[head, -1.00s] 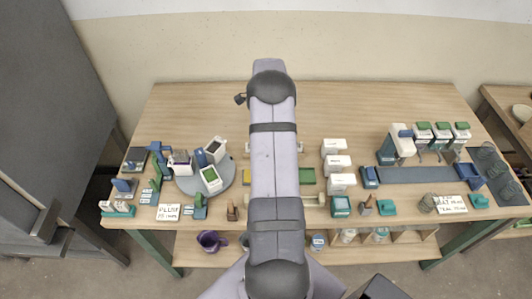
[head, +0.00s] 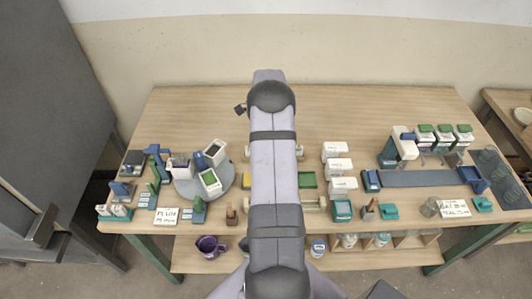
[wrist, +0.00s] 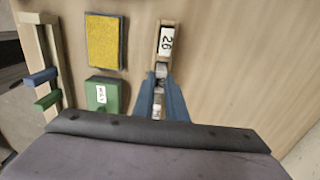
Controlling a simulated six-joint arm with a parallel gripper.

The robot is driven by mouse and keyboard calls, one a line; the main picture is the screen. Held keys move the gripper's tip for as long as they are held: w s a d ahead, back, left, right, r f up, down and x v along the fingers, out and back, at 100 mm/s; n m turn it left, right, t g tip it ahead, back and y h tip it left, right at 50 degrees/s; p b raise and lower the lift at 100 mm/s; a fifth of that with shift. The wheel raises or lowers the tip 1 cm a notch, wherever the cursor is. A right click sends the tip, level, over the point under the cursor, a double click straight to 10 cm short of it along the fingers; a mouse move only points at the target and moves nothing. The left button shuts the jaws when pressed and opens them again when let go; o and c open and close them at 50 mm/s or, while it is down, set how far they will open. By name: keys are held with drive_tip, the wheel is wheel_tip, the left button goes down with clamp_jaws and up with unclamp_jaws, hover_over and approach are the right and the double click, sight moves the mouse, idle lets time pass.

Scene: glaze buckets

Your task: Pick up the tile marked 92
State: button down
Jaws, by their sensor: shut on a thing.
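In the head view my arm hides the gripper and this tile.
In the wrist view a yellow pad (wrist: 103,40) and a labelled green block (wrist: 103,94) lie left of the fingers. A wooden frame (wrist: 41,60) stands farther left. Table to the right is bare. The head view shows a round grey turntable (head: 184,190) and white boxes (head: 339,167).

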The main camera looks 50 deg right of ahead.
drive_tip(key=shift+r, duration=0.15)
drive_tip(key=shift+r+p, duration=2.55)
drive_tip(key=shift+r, duration=1.1)
